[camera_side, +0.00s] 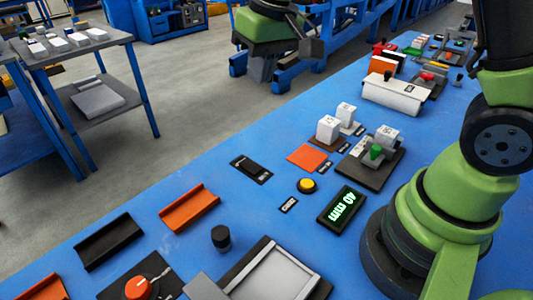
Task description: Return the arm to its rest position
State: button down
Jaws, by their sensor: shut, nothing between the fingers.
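My green and black arm stands at the right side of the blue table (205,238). Its round base and lower joints show, and the arm runs up out of the top right of the picture. My gripper is not in view, so its fingers cannot be seen.
Near my base are a display (341,208) reading 40 mm, a yellow button (306,185) and a dark fixture (370,176) with a green knob. White blocks (328,128), an orange tray (190,208), a black tray (109,241) and a grey-framed panel (272,278) occupy the table.

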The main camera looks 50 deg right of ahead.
jog(key=s+r+m+t, duration=0.1)
jog(key=s+r, duration=0.3)
jog(key=s, duration=0.5)
jog(key=s+r+m+t+y, duration=0.1)
jog(key=s+r+t, duration=0.2)
jog(key=s, duration=0.6)
jog(key=shift+s+a+r+t, duration=0.3)
jog(key=shift+r+t, duration=0.1)
jog(key=shift+r, duration=0.3)
jog(key=shift+w, duration=0.1)
jog(key=w+f+n+g, duration=0.1)
jog(key=w+f+g, duration=0.2)
jog(key=w, duration=0.9)
jog(key=w+f+n+g+h, duration=0.1)
jog(key=w+f+n+g, duration=0.1)
jog(key=w+f, duration=0.7)
notch_tip(320, 180, down, 4)
jog(key=shift+w+d+n+g+h, duration=0.25)
jog(key=shift+d+n+g+h, duration=0.05)
jog(key=shift+d+h, duration=0.1)
